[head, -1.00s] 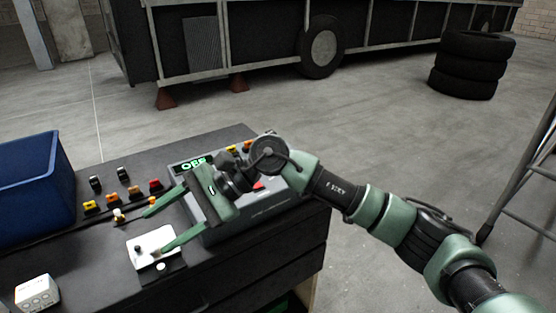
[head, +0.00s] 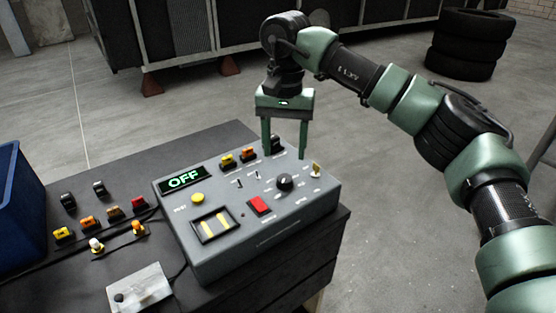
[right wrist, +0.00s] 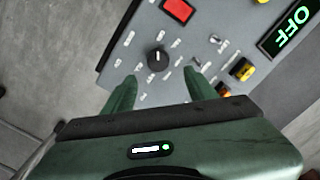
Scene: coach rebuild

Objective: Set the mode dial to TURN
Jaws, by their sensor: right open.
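The mode dial (head: 285,183) is a round black knob on the right part of the grey control box's sloped face (head: 232,241). Small labels surround it, too blurred to read. It also shows in the right wrist view (right wrist: 156,59), just ahead of the fingertips. The display (head: 184,179) reads OFF in green. My right gripper (head: 285,151) points down above the box's back edge, behind the dial. Its two green fingers are apart with nothing held, also in the right wrist view (right wrist: 160,82). My left gripper is out of view.
The box also carries a red switch (head: 260,205), a yellow button (head: 198,197) and a yellow-striped window (head: 215,225). Several loose switches lie left of it, with a white plate (head: 140,289) in front. A blue bin (head: 18,215) stands at far left.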

